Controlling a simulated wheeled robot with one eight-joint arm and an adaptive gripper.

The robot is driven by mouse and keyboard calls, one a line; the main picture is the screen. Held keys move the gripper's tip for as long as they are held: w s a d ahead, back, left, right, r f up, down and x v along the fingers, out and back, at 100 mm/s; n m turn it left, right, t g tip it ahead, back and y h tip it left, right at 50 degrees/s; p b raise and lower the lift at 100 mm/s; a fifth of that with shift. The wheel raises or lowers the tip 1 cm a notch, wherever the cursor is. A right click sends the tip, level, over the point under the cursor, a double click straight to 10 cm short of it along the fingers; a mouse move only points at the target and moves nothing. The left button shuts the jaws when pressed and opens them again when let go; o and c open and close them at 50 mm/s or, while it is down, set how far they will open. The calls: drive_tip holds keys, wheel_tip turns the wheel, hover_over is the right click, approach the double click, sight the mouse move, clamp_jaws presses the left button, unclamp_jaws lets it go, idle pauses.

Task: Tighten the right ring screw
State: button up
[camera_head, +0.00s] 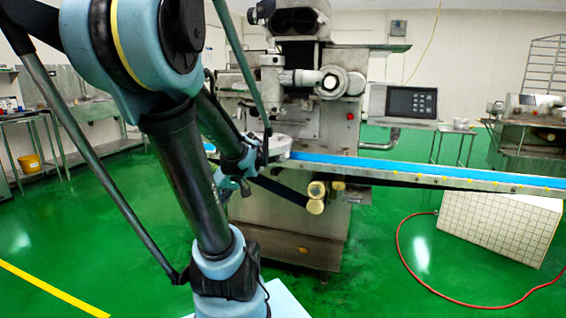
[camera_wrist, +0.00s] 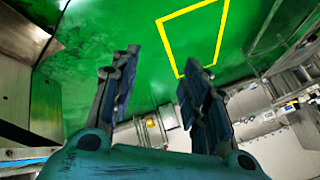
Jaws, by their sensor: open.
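The encrusting machine (camera_head: 300,110) stands ahead in the head view. A round ring-like metal fitting (camera_head: 332,82) sits on the right of its upper front, with a short pipe to its left. I cannot tell whether this is the right ring screw; no screw is clear. My gripper (camera_wrist: 157,66) is open and empty in the wrist view, its two dark fingers apart.
A blue conveyor (camera_head: 430,173) runs right from the machine at mid height. A control panel (camera_head: 404,103) stands right of the fitting. A white tiled block (camera_head: 500,225) and a red hose (camera_head: 410,270) are on the green floor. The floor at front right is mostly clear.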

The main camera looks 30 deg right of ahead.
drive_tip(key=w+d+r+t, duration=0.3)
drive_tip(key=w+d, duration=0.1)
drive_tip(key=d, duration=0.6)
drive_tip(key=n+t+h, duration=0.2)
drive_tip(key=n+t, duration=0.2)
drive_tip(key=t, duration=0.6)
approach(282, 159)
drive_tip(key=x, duration=0.8)
drive_tip(key=shift+w+a+r, duration=0.1)
drive_tip(key=shift+w+r, duration=0.05)
clamp_jaws()
